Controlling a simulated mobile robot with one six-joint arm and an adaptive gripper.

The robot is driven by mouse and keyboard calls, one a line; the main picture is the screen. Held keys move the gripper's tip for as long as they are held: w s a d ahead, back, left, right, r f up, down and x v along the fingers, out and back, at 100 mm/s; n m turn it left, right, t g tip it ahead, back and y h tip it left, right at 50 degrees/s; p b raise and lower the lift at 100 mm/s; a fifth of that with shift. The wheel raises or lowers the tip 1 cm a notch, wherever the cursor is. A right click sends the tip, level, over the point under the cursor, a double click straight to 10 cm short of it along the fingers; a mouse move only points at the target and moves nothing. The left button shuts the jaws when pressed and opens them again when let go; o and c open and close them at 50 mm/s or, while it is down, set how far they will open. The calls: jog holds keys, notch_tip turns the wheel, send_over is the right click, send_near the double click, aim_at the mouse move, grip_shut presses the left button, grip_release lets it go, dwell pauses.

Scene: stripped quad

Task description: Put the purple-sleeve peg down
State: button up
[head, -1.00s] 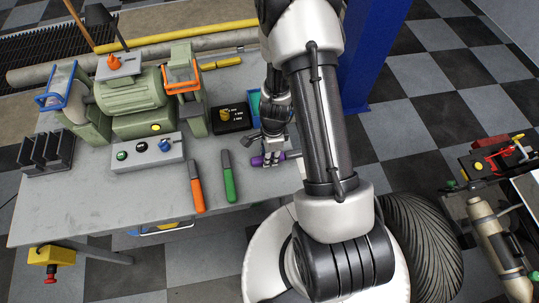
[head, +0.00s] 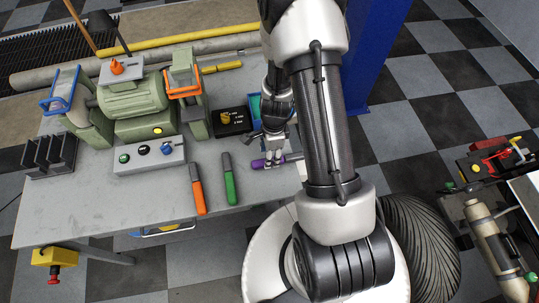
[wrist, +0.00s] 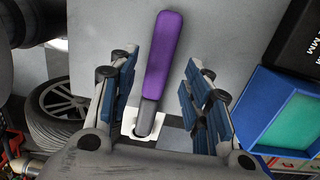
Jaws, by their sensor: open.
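The purple-sleeve peg (wrist: 163,60) lies between the two fingers of my gripper (wrist: 160,88) in the wrist view. Its purple sleeve points away and its grey shaft end comes toward my palm, over a small white square piece (wrist: 130,121). Gaps show on both sides of the peg, so my gripper is open and not clamped on it. In the head view the peg (head: 261,163) shows low at the worktable's (head: 120,205) right part, with my gripper (head: 270,158) over it. Whether the peg rests fully on the tabletop is hard to tell.
An orange-handled peg (head: 199,197) and a green-handled one (head: 229,182) lie to the left. A blue-rimmed tray (wrist: 285,110) and a black box (head: 231,121) are close by. A grinder (head: 135,95) and switch box (head: 148,157) stand further left. Open tabletop lies at the front.

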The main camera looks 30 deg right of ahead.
jog(key=s+a+r+n+t+p, duration=0.15)
jog(key=r+n, duration=0.35)
jog(key=r, duration=1)
jog(key=a+r+n+t+p, duration=0.1)
jog(key=a+r+n+p, duration=0.3)
jog(key=r, duration=1)
jog(key=s+a+r+n+t+b, duration=0.2)
jog(key=s+r+n, duration=0.9)
jog(key=s+n, duration=0.1)
jog(key=shift+s+a+r+h, duration=0.15)
jog(key=shift+s+r+h, duration=0.25)
jog(key=shift+s, duration=0.15)
notch_tip(320, 180, down, 6)
jog(key=b, duration=0.6)
jog(key=shift+r, duration=0.2)
